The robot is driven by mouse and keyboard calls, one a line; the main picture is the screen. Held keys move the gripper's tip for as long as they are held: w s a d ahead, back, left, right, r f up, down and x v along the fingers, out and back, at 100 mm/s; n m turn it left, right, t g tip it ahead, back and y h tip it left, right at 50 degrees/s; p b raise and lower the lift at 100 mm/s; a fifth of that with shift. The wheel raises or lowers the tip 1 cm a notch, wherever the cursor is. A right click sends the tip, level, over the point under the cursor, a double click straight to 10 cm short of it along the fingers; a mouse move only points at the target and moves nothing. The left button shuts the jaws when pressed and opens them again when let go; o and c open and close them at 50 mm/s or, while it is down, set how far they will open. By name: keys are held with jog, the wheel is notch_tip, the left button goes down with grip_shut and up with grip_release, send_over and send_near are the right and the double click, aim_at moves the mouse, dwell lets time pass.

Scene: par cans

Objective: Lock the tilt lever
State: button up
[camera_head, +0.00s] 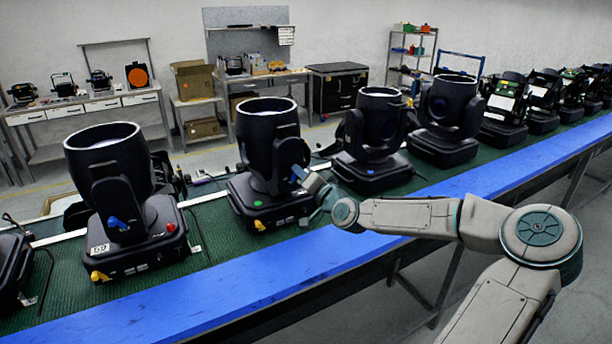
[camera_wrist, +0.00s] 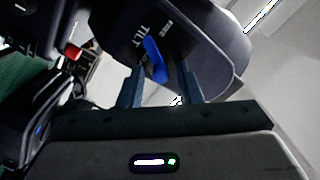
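The tilt lever (camera_wrist: 155,60) is a blue paddle on the dark yoke arm of a moving-head light, beside white "TILT" and "FREE" markings.
Similar lights stand in a row on a green conveyor (camera_head: 215,230) with a blue front rail (camera_head: 290,262). One neighbour (camera_head: 374,135) is close on the right, another (camera_head: 110,180) on the left. Workbenches and a black case (camera_head: 337,88) stand behind.

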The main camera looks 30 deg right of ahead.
jog(key=shift+s, duration=0.1)
jog(key=s+b, duration=0.2)
jog(key=s, duration=1.1)
jog(key=shift+s+d, duration=0.35)
jog(key=shift+d, duration=0.1)
dwell(0.3)
